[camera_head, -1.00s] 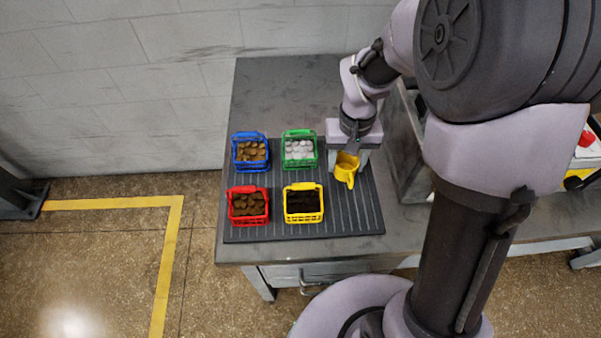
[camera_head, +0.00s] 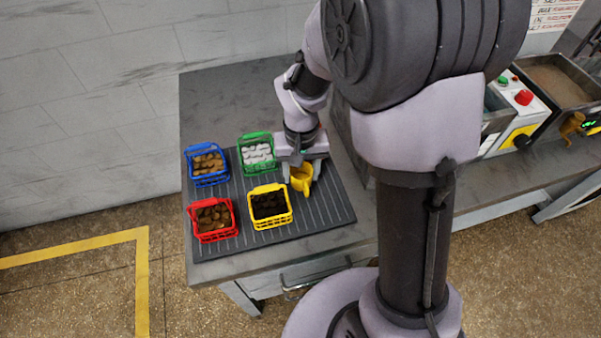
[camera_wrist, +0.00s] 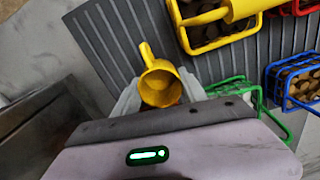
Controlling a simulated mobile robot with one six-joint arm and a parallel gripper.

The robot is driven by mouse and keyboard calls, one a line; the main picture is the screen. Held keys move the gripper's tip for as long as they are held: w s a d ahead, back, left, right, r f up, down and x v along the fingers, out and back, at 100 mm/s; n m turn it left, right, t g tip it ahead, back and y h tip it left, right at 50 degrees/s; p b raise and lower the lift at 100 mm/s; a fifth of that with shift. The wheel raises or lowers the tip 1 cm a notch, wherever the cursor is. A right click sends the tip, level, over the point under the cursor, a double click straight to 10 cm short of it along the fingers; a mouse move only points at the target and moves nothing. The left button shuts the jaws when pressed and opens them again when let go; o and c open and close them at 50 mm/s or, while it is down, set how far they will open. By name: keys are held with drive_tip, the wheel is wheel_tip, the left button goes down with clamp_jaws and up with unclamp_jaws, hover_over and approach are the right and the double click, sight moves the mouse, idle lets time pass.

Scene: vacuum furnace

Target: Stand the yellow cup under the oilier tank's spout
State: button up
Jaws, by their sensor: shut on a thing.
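The yellow cup (camera_head: 302,178) is at the right side of the ribbed dark mat, between the fingers of my gripper (camera_head: 300,172). In the wrist view the cup (camera_wrist: 160,85) shows its open top and its handle, with a pale finger on each side, and my gripper (camera_wrist: 160,95) is shut on it. I cannot tell whether the cup touches the mat. A tank (camera_head: 558,82) with a brass-coloured spout tap (camera_head: 572,122) stands at the far right. What lies under its spout is unclear. A second tank is mostly hidden behind my arm.
Blue (camera_head: 207,163), green (camera_head: 257,153), red (camera_head: 212,219) and yellow (camera_head: 269,206) baskets of small pieces stand on the mat (camera_head: 330,215). A control box with a red button (camera_head: 524,97) stands left of the visible tank. The bench (camera_head: 225,95) is bare behind the baskets.

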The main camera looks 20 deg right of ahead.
drive_tip(key=o, duration=1.1)
drive_tip(key=shift+f, duration=0.15)
drive_tip(key=o, duration=0.4)
drive_tip(key=shift+o, duration=0.2)
